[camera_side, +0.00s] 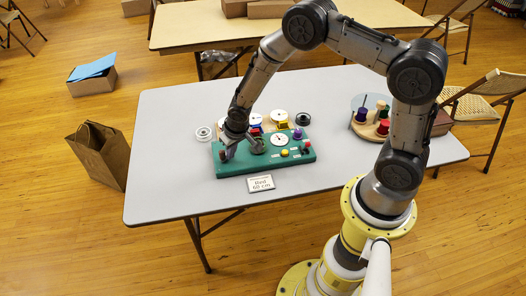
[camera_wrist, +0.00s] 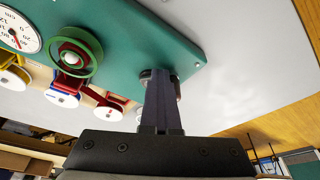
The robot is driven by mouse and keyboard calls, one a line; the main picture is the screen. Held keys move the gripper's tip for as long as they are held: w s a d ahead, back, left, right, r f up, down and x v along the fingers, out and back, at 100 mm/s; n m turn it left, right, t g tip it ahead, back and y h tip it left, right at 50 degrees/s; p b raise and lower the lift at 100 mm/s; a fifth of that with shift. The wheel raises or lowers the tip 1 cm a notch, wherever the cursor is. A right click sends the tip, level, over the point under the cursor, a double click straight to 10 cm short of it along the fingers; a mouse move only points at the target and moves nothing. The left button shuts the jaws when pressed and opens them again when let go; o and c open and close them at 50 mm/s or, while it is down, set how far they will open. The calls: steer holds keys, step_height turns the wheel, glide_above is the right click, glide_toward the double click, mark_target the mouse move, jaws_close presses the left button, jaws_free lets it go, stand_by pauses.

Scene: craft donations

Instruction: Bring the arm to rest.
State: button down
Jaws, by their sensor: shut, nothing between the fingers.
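My gripper (camera_side: 227,155) is low over the left end of a green board (camera_side: 232,170) on the grey table. In the wrist view the fingers (camera_wrist: 161,80) are together, at a small metallic part near the edge of the green board (camera_wrist: 130,20). The fingers partly hide that part, and I cannot tell whether they touch it. The board carries a round white dial (camera_side: 280,140), a yellow button (camera_side: 284,153), a red-topped knob (camera_side: 306,143) and a green ring-shaped wheel (camera_wrist: 78,50).
Several spools stand behind the board, including a white one (camera_side: 204,133). A small card (camera_side: 260,184) lies in front of it. A round stand (camera_side: 369,128) with coloured spools is at the right. The table (camera_side: 165,140) is clear at the left. A paper bag (camera_side: 101,154) stands on the floor.

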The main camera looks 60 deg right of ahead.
steer(key=shift+w+a, duration=0.5)
steer(key=shift+w, duration=0.15)
steer(key=shift+w+a, duration=0.1)
steer(key=shift+w, duration=0.5)
steer(key=c, duration=1.2)
jaws_free()
steer(key=shift+c, duration=0.2)
steer(key=shift+r, duration=0.1)
steer(key=shift+r, duration=3.65)
